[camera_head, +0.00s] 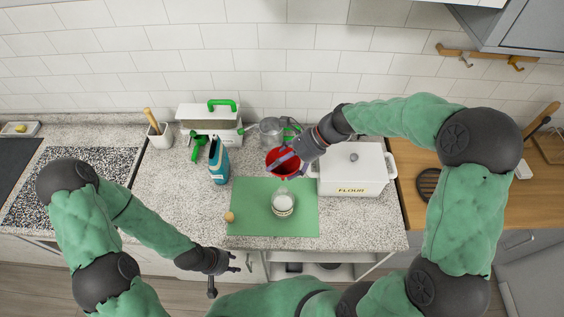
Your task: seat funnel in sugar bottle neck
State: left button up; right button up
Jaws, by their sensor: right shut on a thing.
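The red funnel (279,164) is in my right gripper (292,154), which is shut on it. The gripper hides part of its rim. The funnel is above and behind the sugar bottle (283,204), apart from it in the picture. The bottle is clear glass with white contents and stands on the green mat (250,193). A small round tan stopper (229,217) lies at the mat's left edge. My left gripper (226,279) is open and empty, in front of the counter's front edge. The funnel's spout is hard to make out.
A white flour box (351,176) stands right of the mat. A teal bottle (218,163) stands to the left. Behind are a glass jug (270,131), a white case with green handle (208,121) and a utensil pot (160,137). The counter left of the mat is clear.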

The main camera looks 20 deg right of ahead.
aim_at(289, 170)
jog(key=shift+r, duration=0.1)
jog(key=shift+f, duration=0.2)
jog(key=shift+f+b, duration=1.45)
jog(key=shift+f, duration=1.35)
jog(key=shift+p, duration=0.65)
jog(key=shift+f+b, duration=1.2)
jog(key=shift+f, duration=0.9)
jog(key=o, duration=0.9)
jog(key=shift+d+r, duration=0.1)
